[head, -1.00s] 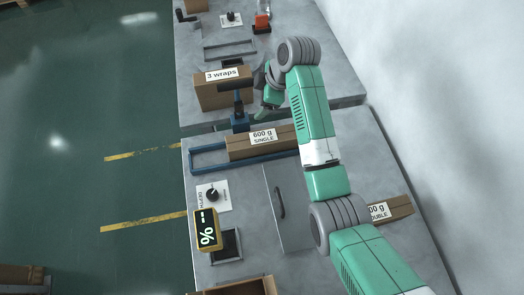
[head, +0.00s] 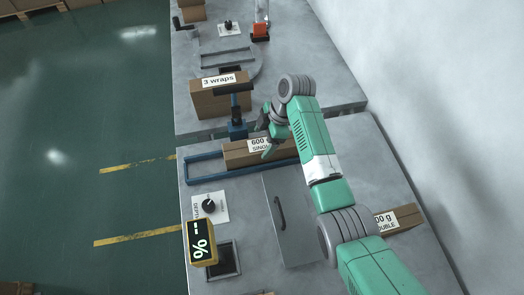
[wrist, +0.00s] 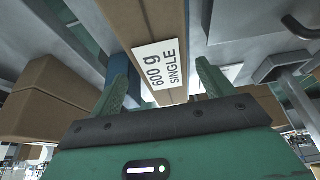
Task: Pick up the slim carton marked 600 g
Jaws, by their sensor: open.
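The slim brown carton (head: 236,159) has a white label reading 600 g SINGLE and lies in a blue frame (head: 205,180). My gripper (head: 265,139) is at the carton's label and hides part of it. In the wrist view, the carton (wrist: 124,17) runs up from between the open fingers of my gripper (wrist: 162,68). The label faces the camera there, with a finger on each side of it. Whether the fingers touch the carton cannot be told.
A box marked 3 wraps (head: 210,105) stands behind a blue post with a dark bar (head: 235,91). A carton ending in 00 g DOUBLE (head: 405,219) is partly behind my arm. A handled metal plate (head: 297,225), a dial (head: 209,206) and a yellow display (head: 202,243) are in front.

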